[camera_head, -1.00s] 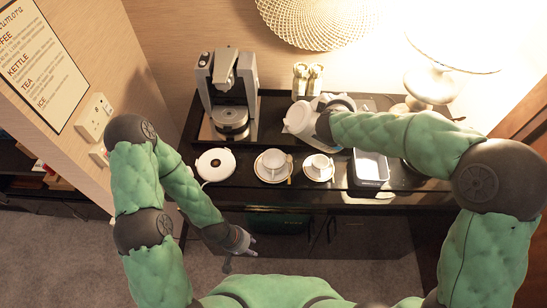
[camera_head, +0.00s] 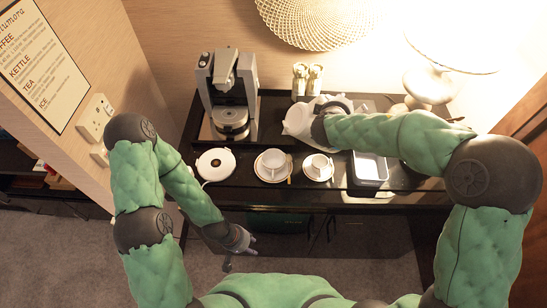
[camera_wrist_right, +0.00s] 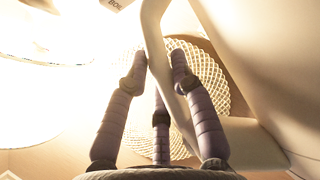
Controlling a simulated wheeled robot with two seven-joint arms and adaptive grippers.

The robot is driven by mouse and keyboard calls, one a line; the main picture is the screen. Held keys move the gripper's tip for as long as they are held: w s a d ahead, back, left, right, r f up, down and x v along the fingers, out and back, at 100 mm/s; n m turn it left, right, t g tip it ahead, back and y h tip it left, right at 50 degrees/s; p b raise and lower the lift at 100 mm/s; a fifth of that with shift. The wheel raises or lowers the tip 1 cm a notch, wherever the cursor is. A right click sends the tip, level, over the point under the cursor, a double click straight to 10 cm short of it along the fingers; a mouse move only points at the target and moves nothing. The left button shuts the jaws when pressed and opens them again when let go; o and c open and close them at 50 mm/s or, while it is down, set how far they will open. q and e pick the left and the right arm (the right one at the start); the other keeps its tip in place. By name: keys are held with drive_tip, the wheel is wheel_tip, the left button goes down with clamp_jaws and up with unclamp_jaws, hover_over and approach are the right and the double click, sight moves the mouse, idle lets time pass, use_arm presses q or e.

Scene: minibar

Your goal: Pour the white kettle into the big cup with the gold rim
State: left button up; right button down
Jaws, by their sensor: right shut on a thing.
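The white kettle (camera_head: 297,119) is held up over the back of the black counter tray, partly covered by my right arm. My right gripper (camera_wrist_right: 158,66) is shut on the kettle's pale handle, its purple fingers around it in the wrist view. In the head view the forearm mostly hides this gripper. The bigger white cup (camera_head: 272,160) stands upright on a saucer, in front of and left of the kettle. A smaller cup (camera_head: 319,163) on a saucer stands to its right. The rims' colour is hard to make out. My left gripper (camera_head: 241,256) is open and empty, low before the counter.
The round white kettle base (camera_head: 215,164) sits left of the cups. A coffee machine (camera_head: 231,98) stands at the back left. Two small bottles (camera_head: 307,80) stand behind the kettle.

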drive_tip(key=shift+s+a+r+n+t+h+p, duration=0.1)
drive_tip(key=shift+a+r+n+t+h+p, duration=0.15)
drive_tip(key=shift+a+n+h+p, duration=0.25)
drive_tip(key=shift+s+a+r+n+t+h+p, duration=0.1)
drive_tip(key=shift+a+r+t+h+p, duration=0.25)
drive_tip(key=shift+p, duration=0.3)
idle(2.3)
drive_tip(key=shift+a+f, duration=0.3)
drive_tip(key=shift+a, duration=0.1)
idle(4.2)
